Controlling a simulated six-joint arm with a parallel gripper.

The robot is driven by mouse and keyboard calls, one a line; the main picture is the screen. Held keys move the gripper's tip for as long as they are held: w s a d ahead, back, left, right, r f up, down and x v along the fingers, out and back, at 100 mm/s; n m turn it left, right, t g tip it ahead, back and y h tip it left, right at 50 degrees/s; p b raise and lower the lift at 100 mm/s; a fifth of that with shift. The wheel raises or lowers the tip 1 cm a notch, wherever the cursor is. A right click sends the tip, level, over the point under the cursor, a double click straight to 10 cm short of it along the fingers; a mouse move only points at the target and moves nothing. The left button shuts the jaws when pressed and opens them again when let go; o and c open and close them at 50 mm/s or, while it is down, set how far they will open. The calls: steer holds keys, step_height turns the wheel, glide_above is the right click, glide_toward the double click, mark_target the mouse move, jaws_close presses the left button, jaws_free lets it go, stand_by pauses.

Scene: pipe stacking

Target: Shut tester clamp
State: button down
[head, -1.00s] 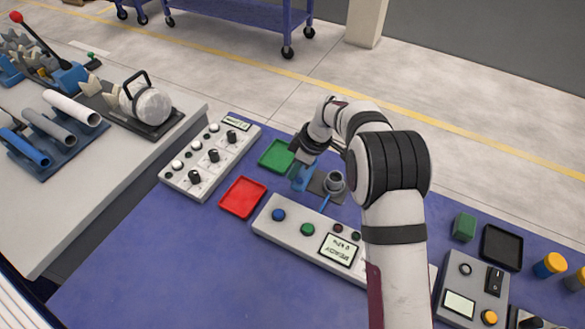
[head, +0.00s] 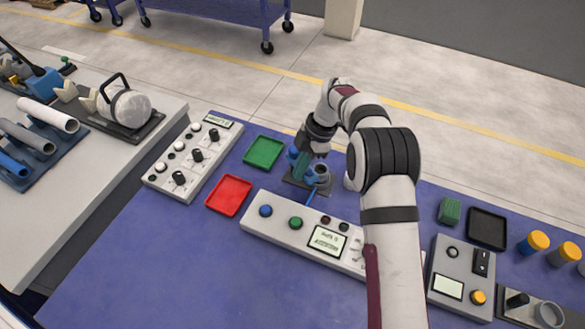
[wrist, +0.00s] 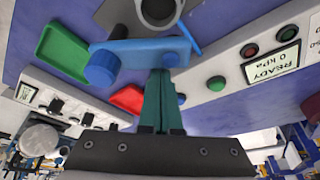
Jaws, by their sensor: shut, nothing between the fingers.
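The tester's small fixture has a grey round cup (head: 320,171) on a dark base plate, and a blue tube runs from it to the long tester panel (head: 275,230). The clamp is a blue arm (wrist: 140,49) with a round blue knob (wrist: 101,68), lying just below the grey cup (wrist: 158,10) in the wrist view. My gripper (head: 301,170) is at the left side of the cup, close to the clamp. Its teal fingers (wrist: 160,80) are together and empty, with tips at the blue arm's edge. I cannot tell whether they touch it.
A green tray (head: 263,152) and a red tray (head: 228,195) lie left of the fixture. The panel display (head: 325,240) reads READY, 0 kPa. A knob box (head: 190,165) stands farther left. A switch box (head: 460,275) stands at right. The front left blue tabletop is clear.

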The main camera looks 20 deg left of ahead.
mark_target(311, 169)
steer(key=shift+w+d, duration=0.65)
steer(key=shift+d, duration=0.05)
steer(key=shift+w+d, duration=0.35)
steer(key=shift+w, duration=0.2)
steer(key=shift+w+d, duration=0.2)
steer(key=shift+w, duration=0.15)
